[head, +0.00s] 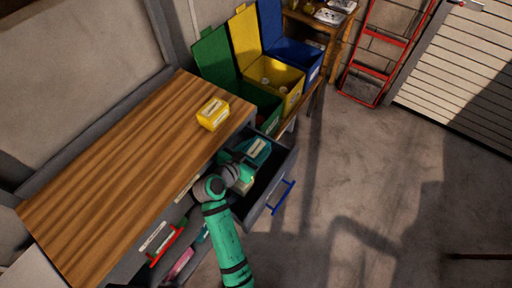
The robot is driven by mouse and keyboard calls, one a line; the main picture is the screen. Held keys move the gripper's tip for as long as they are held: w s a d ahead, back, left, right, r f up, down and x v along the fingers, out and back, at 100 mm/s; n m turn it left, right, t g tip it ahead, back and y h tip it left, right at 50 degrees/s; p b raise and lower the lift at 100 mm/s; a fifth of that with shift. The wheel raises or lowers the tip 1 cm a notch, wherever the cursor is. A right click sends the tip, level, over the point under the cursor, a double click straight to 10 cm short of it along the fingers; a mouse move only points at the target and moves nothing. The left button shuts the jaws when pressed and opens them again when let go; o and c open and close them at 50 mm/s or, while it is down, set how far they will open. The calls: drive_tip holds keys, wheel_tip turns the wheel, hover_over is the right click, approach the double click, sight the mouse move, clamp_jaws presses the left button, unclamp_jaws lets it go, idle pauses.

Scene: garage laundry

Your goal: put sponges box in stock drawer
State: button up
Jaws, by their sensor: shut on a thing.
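An open drawer (262,205) with a blue handle (283,197) sticks out below the wooden counter's right end. My gripper (248,162) is at the drawer's opening, shut on a teal box (258,149) with a pale label. The box is over or inside the drawer; I cannot tell whether it touches the bottom. My wrist hides part of the drawer and the gripper's fingers. A yellow box (213,115) with a white label stands on the counter, apart from my gripper. The labels are too small to read, so I cannot tell which box is the sponges box.
The wooden counter (125,155) is mostly bare. A lower-left drawer with a red handle (166,246) is partly open with things inside. Green (266,108), yellow (283,82) and blue (300,58) bins with raised lids stand beyond the counter. The floor at right is clear.

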drive_tip(key=shift+f, duration=0.4)
drive_tip(key=o, duration=1.1)
drive_tip(key=shift+o, duration=0.2)
drive_tip(key=shift+r, duration=0.25)
drive_tip(key=v, duration=1.2)
drive_tip(key=shift+r, duration=0.4)
